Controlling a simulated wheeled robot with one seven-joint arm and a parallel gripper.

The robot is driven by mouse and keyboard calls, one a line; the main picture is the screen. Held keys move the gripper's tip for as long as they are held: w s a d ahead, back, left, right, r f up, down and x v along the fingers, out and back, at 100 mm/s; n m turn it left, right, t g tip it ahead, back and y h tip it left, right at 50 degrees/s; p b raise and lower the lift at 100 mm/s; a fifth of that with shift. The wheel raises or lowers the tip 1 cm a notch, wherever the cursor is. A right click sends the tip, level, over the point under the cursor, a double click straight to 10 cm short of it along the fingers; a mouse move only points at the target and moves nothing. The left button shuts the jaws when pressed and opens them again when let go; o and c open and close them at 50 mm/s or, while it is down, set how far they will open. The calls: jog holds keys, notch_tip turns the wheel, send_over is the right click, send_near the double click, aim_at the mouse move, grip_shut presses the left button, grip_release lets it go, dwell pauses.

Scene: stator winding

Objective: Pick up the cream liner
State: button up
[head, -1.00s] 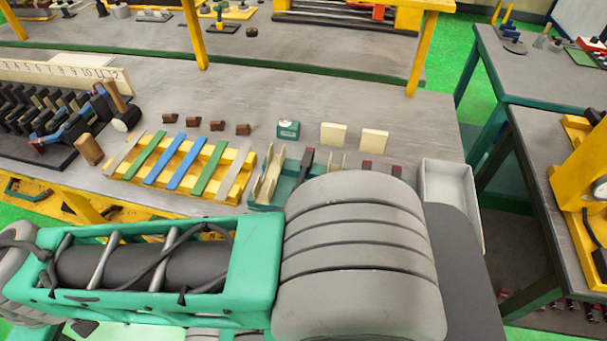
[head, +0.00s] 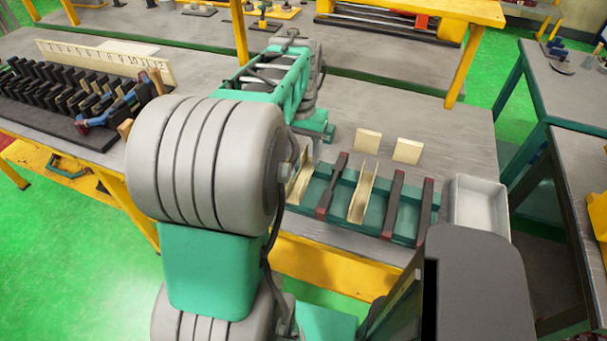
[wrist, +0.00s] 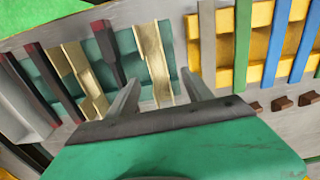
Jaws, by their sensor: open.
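Two cream channel-shaped liners lie in a teal rack. The left liner in the head view (head: 300,182) is partly hidden by my arm; it also shows in the wrist view (wrist: 152,58). The other liner (head: 362,194) lies to its right and is at the left in the wrist view (wrist: 84,78). The teal rack (head: 340,206) also holds dark bars with red ends. My gripper (wrist: 159,77) is open and empty. In the wrist view its two fingers appear either side of the near end of the first liner; whether they are above it or level is unclear.
Two cream blocks (head: 367,140) stand behind the rack. A white tray (head: 478,205) is at its right. A yellow rack of coloured strips (wrist: 262,45) lies beside it in the wrist view. A row of black tools (head: 70,100) is at the left.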

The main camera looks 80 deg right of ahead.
aim_at(303, 178)
jog(key=f, duration=0.4)
jog(key=f+p, duration=0.1)
jog(key=f, duration=0.2)
jog(key=shift+s+d, duration=0.2)
jog(key=shift+s, duration=0.1)
jog(key=c, duration=1.1)
